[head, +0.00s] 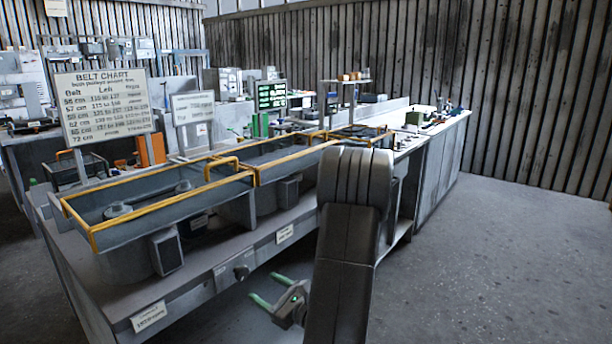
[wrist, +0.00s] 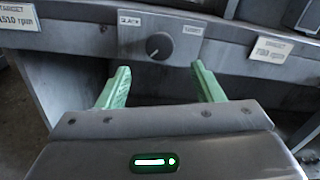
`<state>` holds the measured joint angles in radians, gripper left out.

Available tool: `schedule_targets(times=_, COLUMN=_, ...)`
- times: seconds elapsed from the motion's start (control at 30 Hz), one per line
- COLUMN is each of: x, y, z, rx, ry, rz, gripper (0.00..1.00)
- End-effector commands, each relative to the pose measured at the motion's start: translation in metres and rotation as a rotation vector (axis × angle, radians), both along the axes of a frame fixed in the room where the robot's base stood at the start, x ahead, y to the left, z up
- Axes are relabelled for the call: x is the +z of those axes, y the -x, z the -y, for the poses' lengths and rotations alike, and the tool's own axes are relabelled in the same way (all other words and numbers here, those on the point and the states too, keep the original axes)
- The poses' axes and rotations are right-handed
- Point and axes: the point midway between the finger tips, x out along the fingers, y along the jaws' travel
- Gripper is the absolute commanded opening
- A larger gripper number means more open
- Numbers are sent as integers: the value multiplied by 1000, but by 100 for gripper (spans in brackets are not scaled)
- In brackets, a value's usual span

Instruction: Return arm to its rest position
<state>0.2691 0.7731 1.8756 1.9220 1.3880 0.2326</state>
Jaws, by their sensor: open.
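My gripper (head: 268,304) hangs low in front of the workbench (head: 200,297), below its front edge, with its green fingers apart and nothing between them. In the wrist view the two green fingers (wrist: 160,88) point toward the bench front and are spread wide. Beyond them is a dark round knob (wrist: 159,46) on the bench's front panel, which also shows in the head view (head: 241,271). The fingers appear apart from the knob. My grey arm stands in the middle of the head view and hides part of the bench.
Yellow-railed housings (head: 160,212) line the bench top. A belt chart sign (head: 106,105) stands behind them. Target labels (wrist: 270,50) sit on the bench front. Open floor (head: 500,260) lies to the right. More benches and a corrugated wall (head: 500,80) are behind.

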Motion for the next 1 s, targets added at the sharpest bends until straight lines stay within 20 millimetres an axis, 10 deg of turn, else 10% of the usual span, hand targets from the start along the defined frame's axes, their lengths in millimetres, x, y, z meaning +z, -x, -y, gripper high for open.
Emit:
schedule_targets(times=0.4, x=0, y=25, z=33, rx=0, ry=-1, rz=-1, gripper=60)
schedule_targets(times=1.0, x=5, y=28, z=27, rx=25, ry=28, rz=26, gripper=60)
